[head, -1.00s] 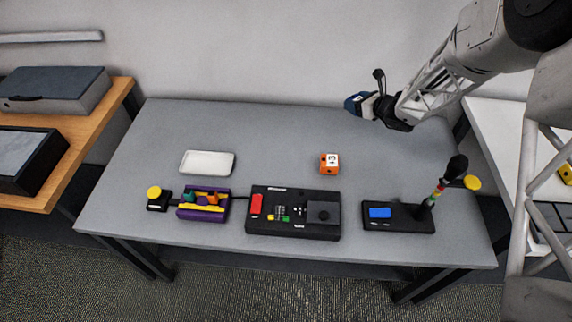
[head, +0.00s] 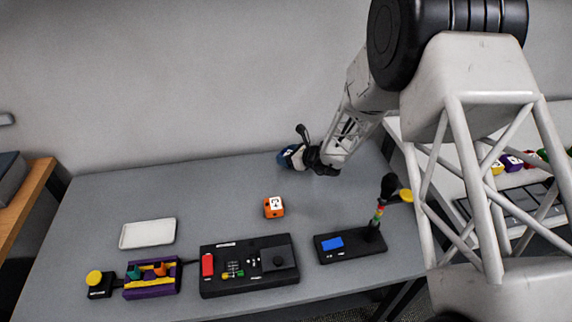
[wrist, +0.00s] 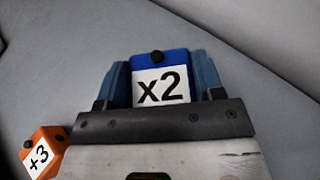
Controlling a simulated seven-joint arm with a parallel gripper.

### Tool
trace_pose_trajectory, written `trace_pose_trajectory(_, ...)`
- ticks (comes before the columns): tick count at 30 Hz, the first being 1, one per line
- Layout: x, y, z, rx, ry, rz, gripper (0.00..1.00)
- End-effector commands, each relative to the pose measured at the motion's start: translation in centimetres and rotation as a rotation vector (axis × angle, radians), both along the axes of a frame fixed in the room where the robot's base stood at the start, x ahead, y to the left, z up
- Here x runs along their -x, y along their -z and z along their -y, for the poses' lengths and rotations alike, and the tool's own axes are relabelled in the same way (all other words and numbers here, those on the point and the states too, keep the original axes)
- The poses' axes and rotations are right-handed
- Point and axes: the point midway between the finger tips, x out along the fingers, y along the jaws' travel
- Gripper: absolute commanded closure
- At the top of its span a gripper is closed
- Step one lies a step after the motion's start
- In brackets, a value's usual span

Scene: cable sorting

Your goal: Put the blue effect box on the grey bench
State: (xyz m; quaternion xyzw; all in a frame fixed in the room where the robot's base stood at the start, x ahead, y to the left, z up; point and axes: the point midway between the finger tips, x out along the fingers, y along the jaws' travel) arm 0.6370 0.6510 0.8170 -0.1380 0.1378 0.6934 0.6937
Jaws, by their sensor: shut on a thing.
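The blue effect box (wrist: 161,82) with a white "x2" label sits between the two blue fingers of my gripper (wrist: 163,85) in the wrist view. My gripper is shut on it. In the head view my gripper (head: 292,157) is over the back right part of the grey bench (head: 218,188), and the blue box shows only as a small dark blue and white patch there. I cannot tell whether the box touches the bench.
An orange box (head: 274,207) labelled "+3" stands mid-bench. Along the front are a yellow button (head: 95,278), a purple tray (head: 152,288), a black console (head: 249,273) and a black pad with a lever (head: 350,247). A white tray (head: 148,233) lies left. The back left is clear.

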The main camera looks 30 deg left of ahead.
Motion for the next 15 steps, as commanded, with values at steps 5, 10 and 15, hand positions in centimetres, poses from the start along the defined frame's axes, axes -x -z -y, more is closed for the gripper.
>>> trace_pose_trajectory(5,0.0,0.1,0.0,0.000,0.000,0.001,0.66)
trace_pose_trajectory(10,0.0,0.2,0.0,0.000,0.000,0.000,0.66)
trace_pose_trajectory(15,0.0,1.3,0.0,0.001,0.000,-0.002,0.66)
